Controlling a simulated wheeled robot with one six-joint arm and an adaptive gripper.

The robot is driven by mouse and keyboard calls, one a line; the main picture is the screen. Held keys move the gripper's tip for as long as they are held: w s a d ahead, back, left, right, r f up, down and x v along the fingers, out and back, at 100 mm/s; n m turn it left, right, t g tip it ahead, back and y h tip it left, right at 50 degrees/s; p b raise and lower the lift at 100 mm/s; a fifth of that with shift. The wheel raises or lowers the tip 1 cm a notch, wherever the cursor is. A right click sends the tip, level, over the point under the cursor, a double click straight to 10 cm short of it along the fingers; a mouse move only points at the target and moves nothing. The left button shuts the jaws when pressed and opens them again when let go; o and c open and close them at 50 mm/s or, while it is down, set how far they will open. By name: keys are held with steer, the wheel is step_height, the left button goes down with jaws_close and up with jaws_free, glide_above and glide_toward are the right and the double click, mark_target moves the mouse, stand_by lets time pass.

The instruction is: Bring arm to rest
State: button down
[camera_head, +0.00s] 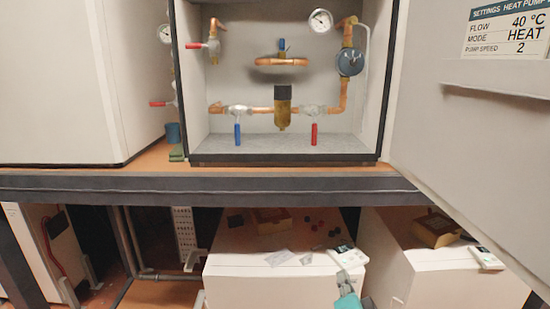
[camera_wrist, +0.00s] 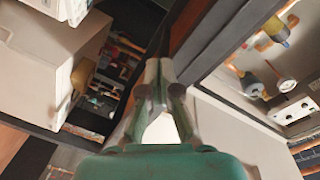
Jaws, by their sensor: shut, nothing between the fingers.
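My gripper (camera_head: 343,276) shows at the bottom edge of the head view, with its grey fingers and teal body in front of a white box unit (camera_head: 235,280). In the wrist view my gripper (camera_wrist: 158,72) has its fingertips together, with nothing between them. Most of my arm is out of the picture.
An open cabinet (camera_head: 290,148) with copper pipes, gauges and red and blue valve handles stands on a shelf with a dark edge beam (camera_head: 200,187). A large grey panel (camera_head: 470,140) is at the right. Below the shelf are white units with small controllers (camera_head: 347,256).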

steer(key=s+d+f+n+g+y, duration=0.1)
steer(key=s+f+n, duration=0.2)
steer(key=s+f, duration=0.65)
steer(key=s+f+n, duration=0.3)
steer(key=s+f, duration=0.4)
steer(key=s, duration=0.6)
steer(key=s+d+r+n+g, duration=0.1)
steer(key=s+n, duration=0.5)
steer(key=s, duration=2)
steer(key=shift+d+r, duration=0.25)
steer(key=c, duration=1.9)
jaws_free()
